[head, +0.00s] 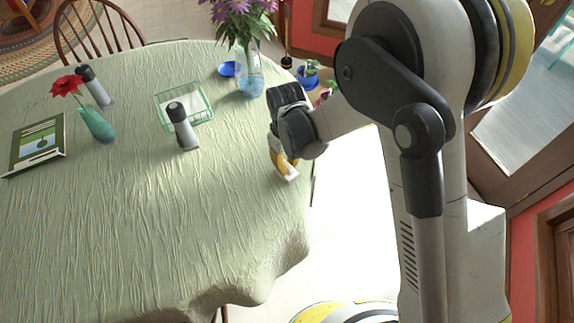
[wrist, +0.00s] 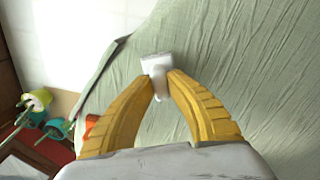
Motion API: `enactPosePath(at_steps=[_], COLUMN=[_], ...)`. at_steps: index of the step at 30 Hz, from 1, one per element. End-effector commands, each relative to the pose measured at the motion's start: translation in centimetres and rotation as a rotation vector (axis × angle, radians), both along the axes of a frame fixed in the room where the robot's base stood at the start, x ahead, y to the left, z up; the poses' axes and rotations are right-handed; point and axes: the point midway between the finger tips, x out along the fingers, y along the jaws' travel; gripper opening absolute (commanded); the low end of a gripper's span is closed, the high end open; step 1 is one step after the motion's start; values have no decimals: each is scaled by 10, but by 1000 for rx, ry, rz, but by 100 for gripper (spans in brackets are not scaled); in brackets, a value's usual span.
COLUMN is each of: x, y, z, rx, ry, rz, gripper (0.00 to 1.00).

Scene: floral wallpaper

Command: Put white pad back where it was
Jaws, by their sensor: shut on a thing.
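My gripper (head: 282,163) is over the right edge of the table in the head view. Its yellow fingers (wrist: 163,84) are closed on a small white thing, which looks like the white pad (wrist: 157,64), held at the fingertips in the wrist view. A pale end below the fingers in the head view looks like the same pad (head: 292,176). I cannot tell whether the pad touches the cloth.
The table has a pale green cloth (head: 150,220), bare in front and middle. A green wire basket (head: 202,104), dark-topped grey cylinders (head: 184,132), (head: 97,90), a red flower's teal vase (head: 97,124), a picture (head: 38,145), a blue bowl (head: 227,69) and a flower vase (head: 249,75) stand farther back.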

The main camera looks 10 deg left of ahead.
Motion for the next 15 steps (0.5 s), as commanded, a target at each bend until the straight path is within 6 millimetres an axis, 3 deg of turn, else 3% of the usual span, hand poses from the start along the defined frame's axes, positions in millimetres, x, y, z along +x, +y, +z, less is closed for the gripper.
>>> enactPosePath(at_steps=[4, 5, 6, 7, 15], x=[0, 0, 0, 0, 0], y=[0, 0, 0, 0, 0], z=[-2, -3, -2, -2, -1], rx=[0, 0, 0, 0, 0], ry=[0, 0, 0, 0, 0], rz=[0, 0, 0, 0, 0], gripper=[0, 20, 32, 35, 35])
